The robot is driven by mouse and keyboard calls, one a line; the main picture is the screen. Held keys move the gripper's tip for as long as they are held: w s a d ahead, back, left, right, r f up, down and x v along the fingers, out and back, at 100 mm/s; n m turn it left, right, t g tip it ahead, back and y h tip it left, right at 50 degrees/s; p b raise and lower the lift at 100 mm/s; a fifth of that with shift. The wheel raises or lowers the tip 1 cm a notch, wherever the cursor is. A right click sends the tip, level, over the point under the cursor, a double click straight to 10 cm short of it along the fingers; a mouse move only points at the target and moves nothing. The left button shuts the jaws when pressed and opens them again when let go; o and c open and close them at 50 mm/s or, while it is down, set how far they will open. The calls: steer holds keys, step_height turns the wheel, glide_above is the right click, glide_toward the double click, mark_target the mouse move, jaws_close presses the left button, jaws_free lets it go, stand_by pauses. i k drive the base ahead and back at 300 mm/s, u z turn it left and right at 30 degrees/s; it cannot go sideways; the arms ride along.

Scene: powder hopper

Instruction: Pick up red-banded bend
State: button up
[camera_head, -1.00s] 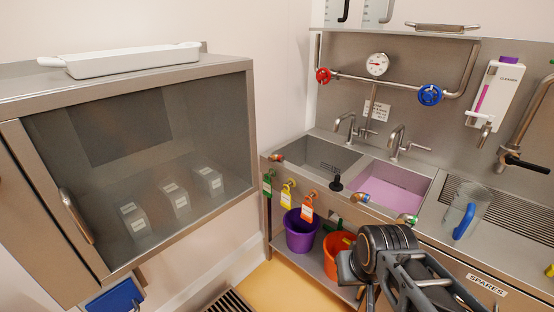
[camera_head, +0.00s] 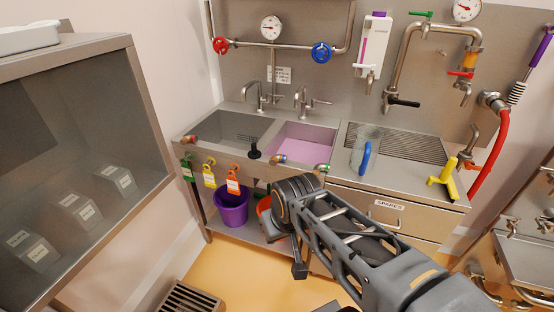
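A short bend (camera_head: 190,139) with a reddish band lies on the front rim of the sink unit at its left corner.
A purple bucket (camera_head: 231,207) stands on the shelf below. A glass-fronted cabinet (camera_head: 148,110) is at left. A jug (camera_head: 366,150) stands right of the basins.

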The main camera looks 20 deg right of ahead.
mark_target(186, 140)
steer(key=k, duration=0.5)
steer(key=z, duration=0.7)
steer(key=i, duration=0.85)
steer(key=u, duration=1.95)
steer(key=i, duration=0.5)
